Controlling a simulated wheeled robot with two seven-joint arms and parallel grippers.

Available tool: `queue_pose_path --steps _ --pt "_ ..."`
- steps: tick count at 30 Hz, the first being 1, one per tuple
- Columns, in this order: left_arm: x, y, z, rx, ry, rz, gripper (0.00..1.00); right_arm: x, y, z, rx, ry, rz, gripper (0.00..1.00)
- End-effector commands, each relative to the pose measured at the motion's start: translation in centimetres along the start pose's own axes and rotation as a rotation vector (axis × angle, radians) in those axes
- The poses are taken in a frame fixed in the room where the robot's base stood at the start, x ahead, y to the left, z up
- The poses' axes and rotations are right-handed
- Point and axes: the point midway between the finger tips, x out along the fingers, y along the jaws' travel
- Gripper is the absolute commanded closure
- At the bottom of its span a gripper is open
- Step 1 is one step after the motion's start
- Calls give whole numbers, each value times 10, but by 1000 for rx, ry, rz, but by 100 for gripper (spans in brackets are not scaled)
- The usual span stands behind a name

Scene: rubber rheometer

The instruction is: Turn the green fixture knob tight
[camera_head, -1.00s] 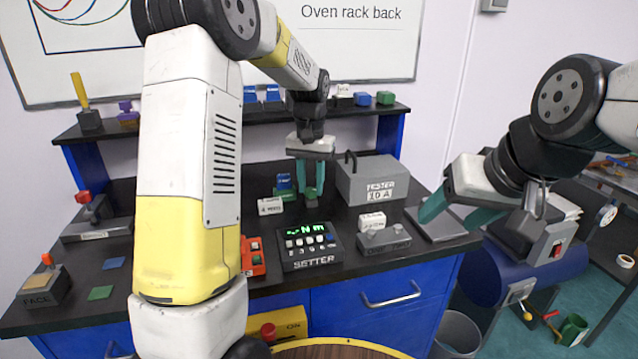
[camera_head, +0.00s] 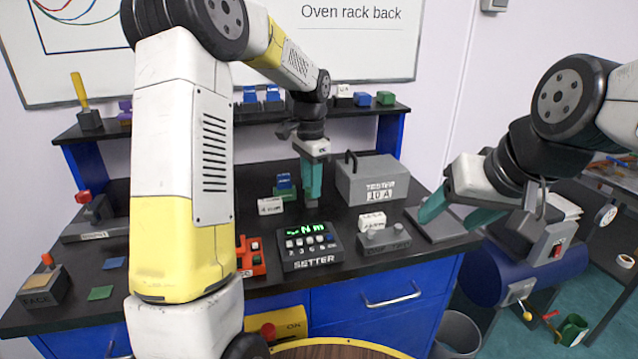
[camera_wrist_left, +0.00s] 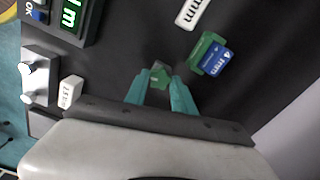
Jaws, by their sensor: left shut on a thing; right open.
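The green knob (camera_wrist_left: 159,78) sits between the fingertips of my left gripper (camera_wrist_left: 160,82) in the left wrist view, low on the black bench top. My left gripper (camera_head: 312,197) points straight down in the head view, with its teal fingers seen edge-on, and they hide the knob there. The left fingers are shut on the knob. A blue block on a green base (camera_head: 285,187) stands just left of the fingers; it also shows in the left wrist view (camera_wrist_left: 211,55). My right gripper (camera_head: 445,208) is open and empty at the bench's right end.
The grey tester box (camera_head: 372,179) stands right of the left gripper. The setter (camera_head: 308,246) with a lit green display is in front, a small grey two-knob unit (camera_head: 384,238) beside it.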

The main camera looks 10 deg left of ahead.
Motion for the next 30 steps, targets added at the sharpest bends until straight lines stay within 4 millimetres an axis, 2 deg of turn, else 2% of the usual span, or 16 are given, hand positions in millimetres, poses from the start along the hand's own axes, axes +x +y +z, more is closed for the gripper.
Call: queue_pose_path --steps 9,18,30 --pt "0 0 0 27 0 1 100 0 0 0 0 0 0 38" --pt "0 1 0 369 1 1 100 0 0 0 0 0 0 38" --pt "0 1 0 447 1 0 100 0 0 0 0 0 0 38"
